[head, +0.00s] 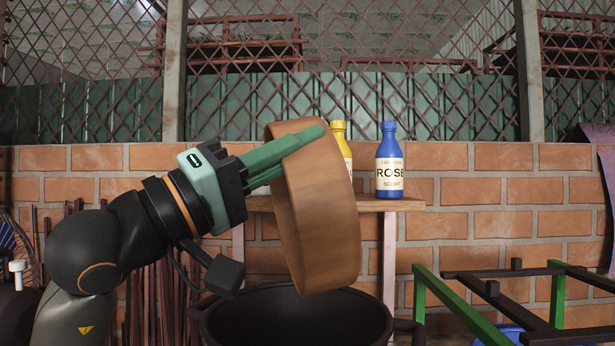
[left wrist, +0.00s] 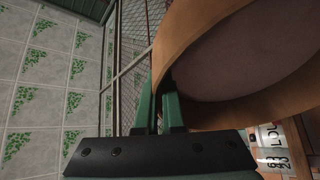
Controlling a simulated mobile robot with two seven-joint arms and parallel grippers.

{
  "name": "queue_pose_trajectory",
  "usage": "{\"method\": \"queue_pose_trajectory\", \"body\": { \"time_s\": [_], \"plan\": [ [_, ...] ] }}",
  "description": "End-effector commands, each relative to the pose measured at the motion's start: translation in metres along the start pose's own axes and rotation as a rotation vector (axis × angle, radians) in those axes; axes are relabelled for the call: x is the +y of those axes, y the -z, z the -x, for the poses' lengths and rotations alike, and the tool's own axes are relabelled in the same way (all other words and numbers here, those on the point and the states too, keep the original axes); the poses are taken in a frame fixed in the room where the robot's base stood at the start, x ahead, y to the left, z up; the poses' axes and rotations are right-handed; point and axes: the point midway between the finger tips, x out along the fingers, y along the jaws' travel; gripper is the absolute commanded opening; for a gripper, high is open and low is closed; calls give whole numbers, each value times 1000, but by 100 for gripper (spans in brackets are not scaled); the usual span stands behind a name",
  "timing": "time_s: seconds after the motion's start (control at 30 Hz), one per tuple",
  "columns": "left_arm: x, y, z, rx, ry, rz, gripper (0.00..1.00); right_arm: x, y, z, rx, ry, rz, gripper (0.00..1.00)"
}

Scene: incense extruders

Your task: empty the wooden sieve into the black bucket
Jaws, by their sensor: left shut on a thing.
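The wooden sieve (head: 322,215) is a wide round band, tilted steeply onto its side in the head view. My left gripper (head: 303,140) is shut on its upper rim, with green fingers on the wall. The sieve hangs above the black bucket (head: 290,316), whose open mouth shows at the bottom of the picture. In the left wrist view the sieve (left wrist: 198,30) fills the upper right, with its pale round face showing beside the green fingers (left wrist: 160,100). I cannot tell whether anything is in the sieve. My right gripper is not in view.
A wooden shelf (head: 395,205) against the brick wall holds a blue bottle (head: 390,165) and a yellow bottle (head: 341,140), behind the sieve. A green and black metal frame (head: 540,305) stands at right. Thin sticks (head: 160,290) lean at left.

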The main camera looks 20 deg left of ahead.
Motion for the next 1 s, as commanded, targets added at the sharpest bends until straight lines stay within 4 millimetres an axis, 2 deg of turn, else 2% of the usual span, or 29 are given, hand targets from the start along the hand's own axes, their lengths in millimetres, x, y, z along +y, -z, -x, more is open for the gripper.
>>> {"method": "queue_pose_trajectory", "body": {
  "time_s": [0.17, 0.5, 0.83, 1.0],
  "plan": [
    [10, 7, -5, 2, -3, -2, 0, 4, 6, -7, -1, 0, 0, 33],
    [44, 34, -26, 2, -2, -3, 0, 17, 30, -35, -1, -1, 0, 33],
    [43, 34, -27, -1, 0, -2, 0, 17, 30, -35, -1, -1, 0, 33],
    [45, 30, -42, -61, 59, -27, 0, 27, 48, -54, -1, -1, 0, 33]
  ]
}}
